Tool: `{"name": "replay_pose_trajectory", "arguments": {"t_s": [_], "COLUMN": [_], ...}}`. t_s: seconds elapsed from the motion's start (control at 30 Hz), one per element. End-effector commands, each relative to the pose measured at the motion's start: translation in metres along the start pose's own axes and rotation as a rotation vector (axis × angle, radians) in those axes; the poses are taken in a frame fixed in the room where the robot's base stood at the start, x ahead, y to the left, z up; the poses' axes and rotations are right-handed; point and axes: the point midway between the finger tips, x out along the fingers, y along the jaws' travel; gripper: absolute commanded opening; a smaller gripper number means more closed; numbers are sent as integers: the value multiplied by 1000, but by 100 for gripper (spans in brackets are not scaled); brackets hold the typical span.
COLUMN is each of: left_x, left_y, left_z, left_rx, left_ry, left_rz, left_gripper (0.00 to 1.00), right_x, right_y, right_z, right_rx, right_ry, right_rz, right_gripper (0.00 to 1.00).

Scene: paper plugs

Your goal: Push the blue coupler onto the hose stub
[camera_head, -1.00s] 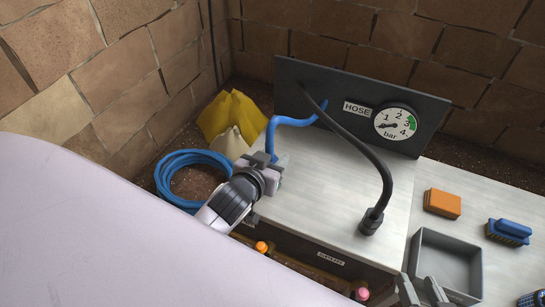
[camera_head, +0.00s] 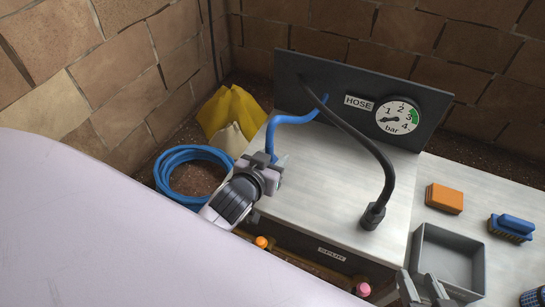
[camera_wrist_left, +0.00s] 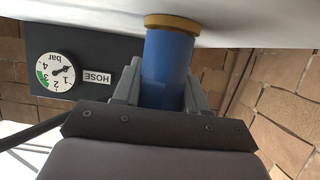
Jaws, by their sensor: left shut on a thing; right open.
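My left gripper (camera_head: 270,160) is shut at the left edge of the metal bench, in front of the panel. In the left wrist view its fingers grip the sides of a blue cylinder (camera_wrist_left: 167,75), seemingly the blue coupler, with a brass-coloured ring (camera_wrist_left: 172,23) at its far end. In the head view the gripper mostly hides this piece. A blue hose (camera_head: 295,118) bends from the panel down to the gripper; I cannot tell how it joins. The hose stub cannot be made out for certain. My right gripper (camera_head: 424,290) is open and empty at the bottom, by the grey tray.
A dark panel (camera_head: 300,70) carries a gauge (camera_head: 398,116). A black hose (camera_head: 360,145) arches to the bench. At right are a grey tray (camera_head: 483,270), orange block (camera_head: 445,198) and blue brush (camera_head: 512,225). A blue coil (camera_head: 165,182) and yellow heap (camera_head: 235,108) lie left.

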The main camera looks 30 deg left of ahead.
Motion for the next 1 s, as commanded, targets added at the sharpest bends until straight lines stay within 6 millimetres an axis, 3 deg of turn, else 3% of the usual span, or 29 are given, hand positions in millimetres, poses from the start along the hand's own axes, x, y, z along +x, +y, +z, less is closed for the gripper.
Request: {"name": "replay_pose_trajectory", "arguments": {"t_s": [0.13,0.17,0.23,0.27,0.7,1.0], "left_x": [0,0,0,0,0,-45], "left_y": [0,0,0,0,0,0], "left_z": [1,1,1,1,1,0], "left_rx": [0,0,0,0,0,-1], "left_ry": [0,0,0,0,0,-2], "left_rz": [0,0,0,0,0,0], "left_gripper": [10,45,68,72,72,72], "right_x": [0,0,1,1,3,-8], "right_y": [0,0,0,0,-7,1], "right_z": [1,1,1,1,-2,-8], "right_rx": [-1,-1,-1,-1,36,-15], "right_ry": [0,0,-1,-1,-1,-17], "right_rz": [0,0,0,0,-31,10], "right_gripper": [43,43,43,43,43,43]}}
